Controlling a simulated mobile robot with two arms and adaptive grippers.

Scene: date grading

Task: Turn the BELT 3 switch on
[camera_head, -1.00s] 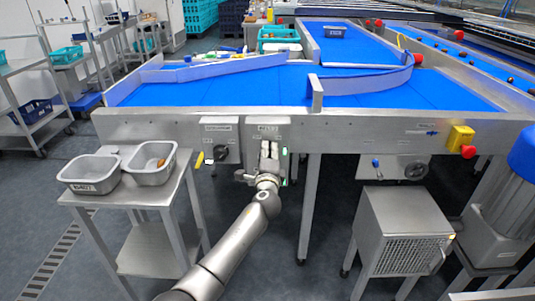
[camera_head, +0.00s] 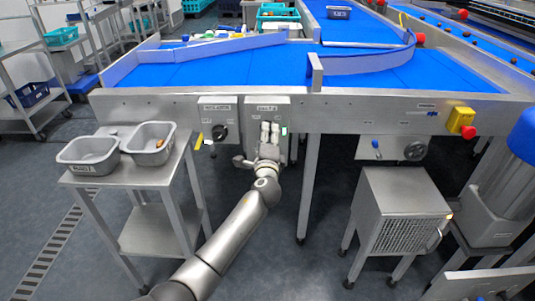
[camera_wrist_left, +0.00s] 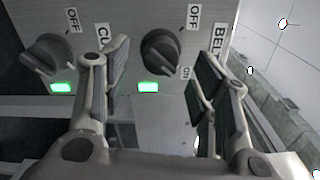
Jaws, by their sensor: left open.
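The BELT 3 switch box (camera_head: 267,103) is on the conveyor's front side in the head view. My left gripper (camera_head: 270,132) is in front of it and hides its knob there. In the left wrist view a dark rotary knob (camera_wrist_left: 160,52) sits beside a label reading BELT (camera_wrist_left: 220,38), its end cut off. OFF is above the knob and ON is below right. A green lamp (camera_wrist_left: 148,87) is lit under it. My left gripper (camera_wrist_left: 160,80) is open, its fingers either side of this knob in the picture. Contact is not visible. My right gripper is not in view.
A second knob (camera_wrist_left: 48,52) with a lit green lamp is at left in the wrist view. Another switch box (camera_head: 218,108) is left of BELT 3. Two grey tubs (camera_head: 88,168) stand on a side table. A yellow-and-red stop button (camera_head: 461,120) is farther right.

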